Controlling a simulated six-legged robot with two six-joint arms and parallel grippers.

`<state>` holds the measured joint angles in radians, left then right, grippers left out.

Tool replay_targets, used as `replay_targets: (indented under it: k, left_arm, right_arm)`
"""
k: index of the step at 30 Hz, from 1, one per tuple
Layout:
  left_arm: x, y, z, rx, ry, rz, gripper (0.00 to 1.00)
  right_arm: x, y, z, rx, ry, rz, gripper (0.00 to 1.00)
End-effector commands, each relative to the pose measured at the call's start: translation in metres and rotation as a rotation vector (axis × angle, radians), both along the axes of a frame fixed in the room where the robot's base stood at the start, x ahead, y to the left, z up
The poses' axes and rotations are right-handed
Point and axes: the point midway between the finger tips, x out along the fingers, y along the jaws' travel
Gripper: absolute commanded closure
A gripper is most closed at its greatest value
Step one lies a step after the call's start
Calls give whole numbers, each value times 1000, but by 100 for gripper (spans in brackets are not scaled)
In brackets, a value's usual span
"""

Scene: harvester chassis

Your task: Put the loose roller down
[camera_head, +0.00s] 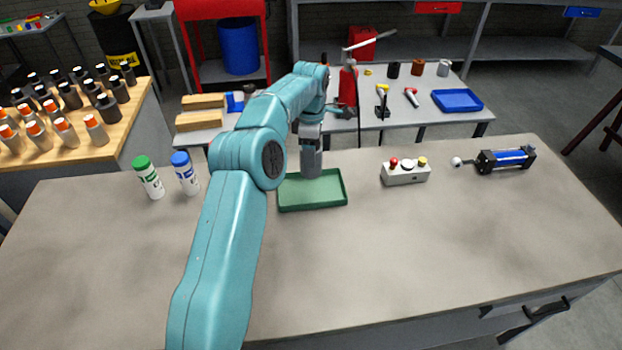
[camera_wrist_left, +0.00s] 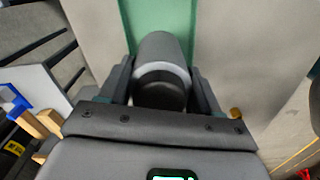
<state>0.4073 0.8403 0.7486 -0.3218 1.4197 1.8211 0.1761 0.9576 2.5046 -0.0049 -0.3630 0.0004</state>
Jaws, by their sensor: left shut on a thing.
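My left gripper (camera_head: 311,134) is shut on the loose roller (camera_head: 312,160), a grey cylinder held upright. The roller's lower end overlaps the back part of the green tray (camera_head: 313,207) in the head view; I cannot tell whether it touches the tray floor. In the left wrist view, the roller (camera_wrist_left: 163,48) sits between both fingers of the left gripper (camera_wrist_left: 162,85), with a light band and dark end near the palm. The green tray (camera_wrist_left: 158,14) shows beyond it. My right gripper is not in view.
A green-capped bottle (camera_head: 150,180) and a blue-capped bottle (camera_head: 186,175) stand left of the tray. A button box (camera_head: 405,173) and a blue cylinder unit (camera_head: 506,159) stand to the right. The front right of the workbench (camera_head: 450,235) is clear.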

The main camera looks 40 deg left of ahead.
Motion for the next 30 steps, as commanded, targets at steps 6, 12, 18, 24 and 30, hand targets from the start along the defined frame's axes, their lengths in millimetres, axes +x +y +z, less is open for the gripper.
replay_targets:
  k: [6,12,18,24,30]
  left_arm:
    - [1,0,-34,2,-2,1,90]
    - [0,0,-56,0,0,0,90]
    - [0,0,-80,2,-2,-1,90]
    - [1,0,-82,2,-3,0,90]
    - [1,0,-86,2,-3,0,90]
  right_arm:
    - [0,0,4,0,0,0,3]
    - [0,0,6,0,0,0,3]
    - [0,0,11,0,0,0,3]
    - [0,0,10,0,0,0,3]
    - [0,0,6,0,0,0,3]
